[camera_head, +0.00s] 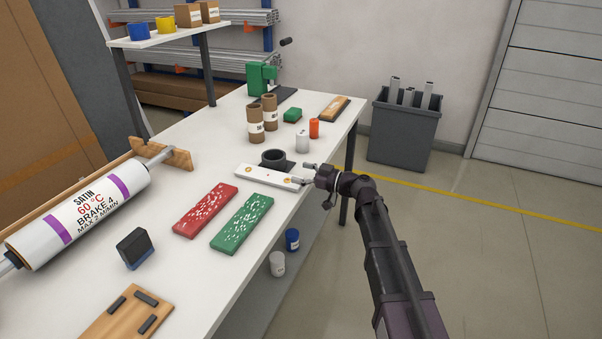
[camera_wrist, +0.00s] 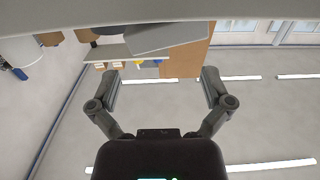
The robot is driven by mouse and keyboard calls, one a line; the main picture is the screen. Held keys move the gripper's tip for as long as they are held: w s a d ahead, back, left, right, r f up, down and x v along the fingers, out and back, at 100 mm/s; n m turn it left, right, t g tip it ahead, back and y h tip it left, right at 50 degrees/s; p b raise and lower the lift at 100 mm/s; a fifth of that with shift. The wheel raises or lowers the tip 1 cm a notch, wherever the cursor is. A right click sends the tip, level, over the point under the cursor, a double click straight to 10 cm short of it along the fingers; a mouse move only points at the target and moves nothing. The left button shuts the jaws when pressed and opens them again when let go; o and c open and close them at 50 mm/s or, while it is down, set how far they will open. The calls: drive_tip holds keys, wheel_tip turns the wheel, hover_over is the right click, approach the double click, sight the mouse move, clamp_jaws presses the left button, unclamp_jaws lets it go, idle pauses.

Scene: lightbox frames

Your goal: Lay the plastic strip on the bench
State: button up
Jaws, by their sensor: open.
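A white strip with orange marks near its ends (camera_head: 266,176), which looks like the plastic strip, lies near the bench's right edge, in front of a black ring-shaped holder (camera_head: 273,157). The white bench (camera_head: 190,275) runs from front left to back right. My gripper (camera_head: 308,178) is at the strip's right end, by the bench edge. I cannot tell if they touch. In the wrist view my gripper (camera_wrist: 161,88) has its two fingers wide apart, with nothing seen between them.
Red (camera_head: 205,210) and green (camera_head: 242,221) speckled boards lie left of the strip. Cardboard tubes (camera_head: 269,112), a white cup (camera_head: 302,141) and an orange cup (camera_head: 314,128) stand behind it. A large roller (camera_head: 80,212) lies at left. A grey bin (camera_head: 404,130) stands on the floor.

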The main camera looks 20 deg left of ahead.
drive_tip(key=shift+r, duration=0.2)
drive_tip(key=shift+r+p, duration=0.15)
drive_tip(key=shift+p, duration=0.2)
drive_tip(key=shift+d, duration=0.2)
drive_tip(key=d, duration=1.1)
drive_tip(key=shift+s+d, duration=0.3)
drive_tip(key=shift+s, duration=0.15)
drive_tip(key=s+d+f+m+h, duration=0.5)
drive_tip(key=d+f+h, duration=0.1)
drive_tip(key=d, duration=0.4)
drive_tip(key=s+d+f+m+h, duration=0.5)
drive_tip(key=d+f+m+h, duration=0.1)
drive_tip(key=d, duration=0.5)
drive_tip(key=s+d+f+m+g+h, duration=0.1)
drive_tip(key=s+d+f+m+h, duration=0.5)
drive_tip(key=d, duration=0.4)
drive_tip(key=shift+d+f, duration=0.3)
